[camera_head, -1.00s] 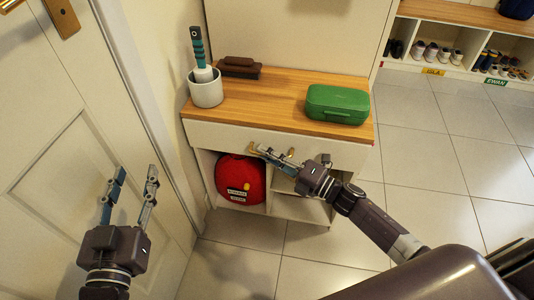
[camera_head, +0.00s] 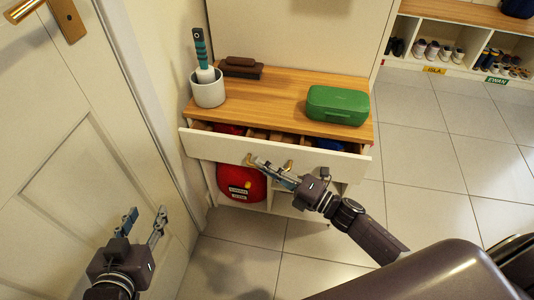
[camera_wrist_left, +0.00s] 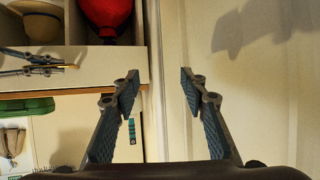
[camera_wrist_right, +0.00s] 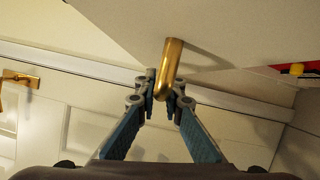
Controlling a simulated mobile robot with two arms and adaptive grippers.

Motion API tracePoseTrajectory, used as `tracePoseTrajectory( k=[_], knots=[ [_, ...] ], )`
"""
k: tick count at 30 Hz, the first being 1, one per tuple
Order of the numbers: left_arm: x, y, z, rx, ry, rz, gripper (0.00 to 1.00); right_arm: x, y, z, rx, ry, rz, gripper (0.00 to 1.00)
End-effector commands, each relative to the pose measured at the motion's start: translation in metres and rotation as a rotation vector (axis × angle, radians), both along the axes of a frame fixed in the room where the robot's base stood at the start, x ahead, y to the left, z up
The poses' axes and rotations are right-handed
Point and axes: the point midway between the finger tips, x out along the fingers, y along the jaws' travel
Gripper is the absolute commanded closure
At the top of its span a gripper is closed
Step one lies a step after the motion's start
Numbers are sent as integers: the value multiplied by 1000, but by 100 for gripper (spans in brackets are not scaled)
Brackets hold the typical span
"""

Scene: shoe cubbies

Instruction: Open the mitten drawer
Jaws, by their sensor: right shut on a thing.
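The drawer (camera_head: 222,147) is a wide cream front under the wooden top of a small cabinet. It stands partly pulled out, with red, brown and blue contents showing inside. Two brass handle posts show on its front. My right gripper (camera_head: 258,163) is at the drawer front, and in the right wrist view (camera_wrist_right: 163,92) its fingers are shut on the brass handle (camera_wrist_right: 172,62). My left gripper (camera_head: 146,214) is open and empty in front of the white door; the left wrist view shows its two fingers (camera_wrist_left: 163,85) apart.
A green case (camera_head: 338,105), a grey cup with a teal-handled brush (camera_head: 208,92) and a brown brush (camera_head: 241,68) stand on the cabinet top. A red bag (camera_head: 240,184) sits in the cubby below. Tiled floor to the right is clear.

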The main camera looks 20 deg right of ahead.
Motion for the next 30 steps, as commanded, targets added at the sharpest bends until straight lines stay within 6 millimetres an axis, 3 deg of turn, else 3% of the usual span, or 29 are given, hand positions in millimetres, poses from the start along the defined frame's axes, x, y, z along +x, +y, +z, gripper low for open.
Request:
tracePoseTrajectory(
  k=[9, 18, 24, 30],
  knots=[
    [-84, 32, -71, 105, 469, 34, 60, -56, 32, 1, 1, 7, 0, 100],
    [-164, 56, -97, 172, 796, 59, 60, -107, 61, 0, 1, 7, -1, 100],
    [-162, 55, -92, 170, 790, 58, 60, -131, 75, 0, 0, 5, -1, 100],
    [-162, 55, -90, 170, 788, 58, 60, -143, 82, -1, -1, 4, -2, 100]
  ],
)
